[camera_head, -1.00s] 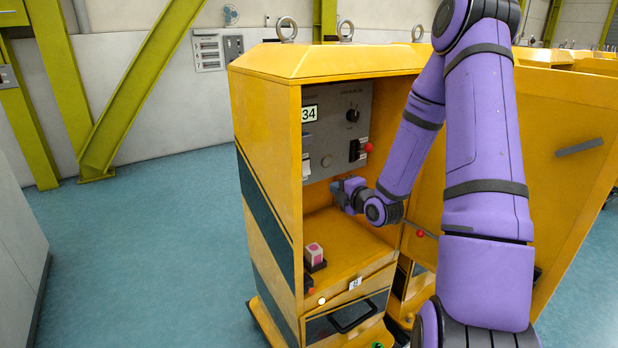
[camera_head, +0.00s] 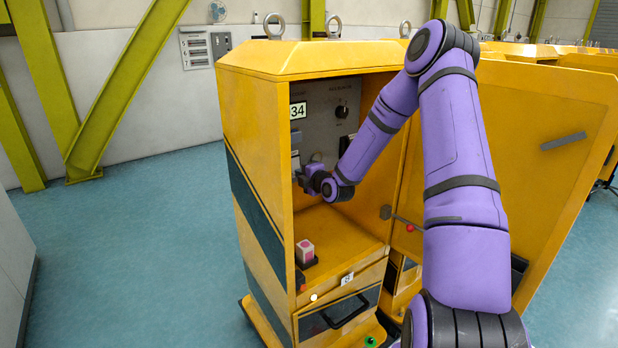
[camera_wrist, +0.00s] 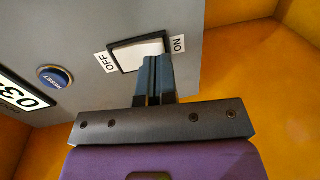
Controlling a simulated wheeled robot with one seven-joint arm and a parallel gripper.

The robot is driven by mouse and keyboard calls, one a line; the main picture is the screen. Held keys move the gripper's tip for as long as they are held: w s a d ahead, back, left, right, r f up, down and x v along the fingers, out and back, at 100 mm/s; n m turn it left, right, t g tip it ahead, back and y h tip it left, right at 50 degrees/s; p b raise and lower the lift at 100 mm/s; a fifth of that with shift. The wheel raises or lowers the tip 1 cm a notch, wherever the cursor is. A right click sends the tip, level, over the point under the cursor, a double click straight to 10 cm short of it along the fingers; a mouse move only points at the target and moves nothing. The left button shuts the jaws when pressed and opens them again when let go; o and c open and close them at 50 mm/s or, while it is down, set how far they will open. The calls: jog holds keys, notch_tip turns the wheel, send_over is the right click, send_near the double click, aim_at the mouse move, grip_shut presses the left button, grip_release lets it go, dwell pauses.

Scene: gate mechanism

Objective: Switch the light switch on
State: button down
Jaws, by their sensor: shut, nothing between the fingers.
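The light switch (camera_wrist: 130,58) is a white rocker in a dark frame on the grey panel in the wrist view, with an OFF label (camera_wrist: 105,62) at its left and an ON label (camera_wrist: 178,44) at its right. My gripper (camera_wrist: 154,62) is shut and empty. Its fingertips overlap the ON side of the rocker in that view; I cannot tell whether they touch it. In the head view my gripper (camera_head: 306,181) is inside the yellow cabinet (camera_head: 262,150), at the lower part of the panel (camera_head: 318,104), and the switch cannot be made out clearly there.
A blue RESET button (camera_wrist: 54,77) and a number display (camera_wrist: 18,97) are left of the switch. A pink-and-white cube (camera_head: 305,251) stands on the cabinet's shelf. The open yellow door (camera_head: 545,185) is at the right behind my arm.

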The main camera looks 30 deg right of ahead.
jog(key=shift+w, duration=0.4)
jog(key=shift+w+a, duration=0.1)
jog(key=shift+w+f+t, duration=0.1)
jog(key=shift+t, duration=0.2)
